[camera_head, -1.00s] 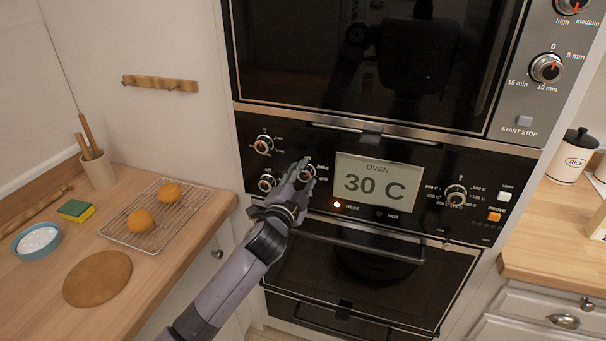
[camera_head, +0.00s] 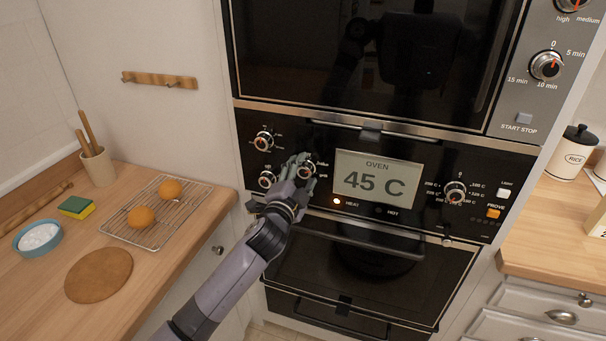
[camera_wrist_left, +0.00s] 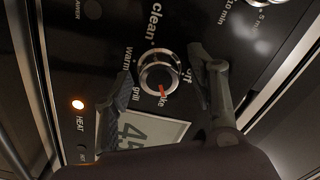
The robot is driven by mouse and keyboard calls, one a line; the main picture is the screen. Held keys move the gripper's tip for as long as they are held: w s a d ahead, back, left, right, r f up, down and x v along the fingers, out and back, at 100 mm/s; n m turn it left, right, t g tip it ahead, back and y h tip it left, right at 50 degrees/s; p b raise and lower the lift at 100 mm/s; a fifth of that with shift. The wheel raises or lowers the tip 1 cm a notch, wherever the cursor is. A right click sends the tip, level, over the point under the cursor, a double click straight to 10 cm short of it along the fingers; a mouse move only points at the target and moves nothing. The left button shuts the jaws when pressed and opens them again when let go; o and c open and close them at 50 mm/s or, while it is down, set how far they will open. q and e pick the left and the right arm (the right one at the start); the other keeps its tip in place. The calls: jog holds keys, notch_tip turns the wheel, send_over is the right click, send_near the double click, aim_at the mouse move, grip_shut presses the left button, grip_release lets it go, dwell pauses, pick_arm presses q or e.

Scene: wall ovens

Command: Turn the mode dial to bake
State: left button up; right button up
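The mode dial (camera_wrist_left: 158,72) is a silver knob on the black oven panel, with clean, warm, grill, off and a partly hidden "ake" label around it. My left gripper (camera_wrist_left: 165,75) is open, with one finger on each side of the dial and visible gaps to the knob. In the head view, the left gripper (camera_head: 296,167) is at the panel and partly covers the mode dial (camera_head: 306,171). My right gripper is not in view.
The oven display (camera_head: 376,178) reads 45 C, with the heat light (camera_head: 337,202) lit. Two more dials (camera_head: 263,142) (camera_head: 267,180) sit just left of the gripper. A temperature dial (camera_head: 455,192) is to the right. The oven handle (camera_head: 350,240) juts out below.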

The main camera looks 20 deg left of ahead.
pick_arm(q)
jog(key=shift+o, duration=0.3)
jog(key=shift+s+f, duration=0.1)
jog(key=shift+s, duration=0.1)
jog(key=s, duration=1.1)
jog(key=shift+s+a, duration=0.2)
jog(key=shift+s, duration=0.15)
